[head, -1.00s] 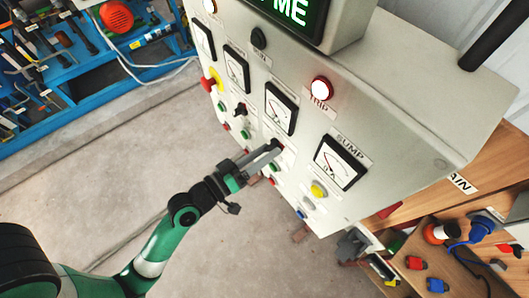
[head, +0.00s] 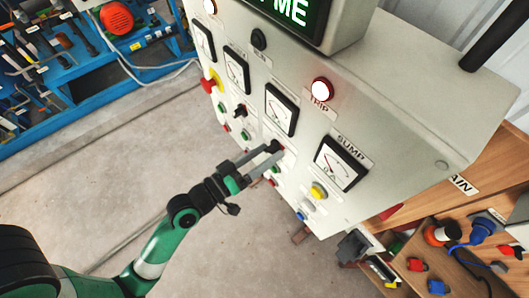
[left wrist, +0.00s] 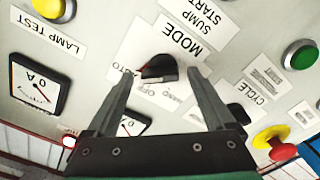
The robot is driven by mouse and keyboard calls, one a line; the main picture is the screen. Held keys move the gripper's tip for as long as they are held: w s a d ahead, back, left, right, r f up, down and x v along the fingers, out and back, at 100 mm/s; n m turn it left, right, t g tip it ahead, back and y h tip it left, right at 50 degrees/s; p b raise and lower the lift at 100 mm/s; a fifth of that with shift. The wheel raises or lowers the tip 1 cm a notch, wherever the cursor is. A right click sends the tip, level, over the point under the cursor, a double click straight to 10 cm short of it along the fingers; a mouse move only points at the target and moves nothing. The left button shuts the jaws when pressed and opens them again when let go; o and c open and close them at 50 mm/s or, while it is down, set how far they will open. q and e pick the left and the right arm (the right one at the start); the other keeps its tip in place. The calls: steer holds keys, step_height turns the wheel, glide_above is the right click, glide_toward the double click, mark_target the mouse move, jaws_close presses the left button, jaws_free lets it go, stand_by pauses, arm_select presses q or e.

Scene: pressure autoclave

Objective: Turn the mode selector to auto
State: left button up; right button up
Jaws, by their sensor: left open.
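The mode selector (left wrist: 158,68) is a black knob on the grey panel, beneath the label MODE in the left wrist view. The words AUTO (left wrist: 122,71) and OFF (left wrist: 148,91) are printed around it, with a third, partly legible label beside them. A small red mark shows at the knob's left side, towards AUTO. My left gripper (left wrist: 158,78) is open, with one finger on each side of the knob and visible gaps to it. In the head view my left gripper (head: 274,155) reaches the panel front, and its fingertips partly hide the knob. My right gripper is not in view.
The panel (head: 390,120) carries gauges, lamps and buttons. A yellow lamp-test button (left wrist: 48,8), a green button (left wrist: 300,54) and a red emergency knob (left wrist: 275,143) surround the selector. A blue tool rack (head: 80,80) stands behind left. Open floor lies below the panel.

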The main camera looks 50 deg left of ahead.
arm_select(q)
steer(key=s, duration=0.1)
steer(key=s+b, duration=0.1)
steer(key=s, duration=0.1)
steer(key=s+b, duration=0.1)
steer(key=s, duration=0.1)
steer(key=shift+a+f, duration=0.15)
steer(key=shift+f, duration=0.25)
glide_toward(267, 153)
steer(key=shift+s, duration=1.35)
steer(key=shift+r, duration=0.35)
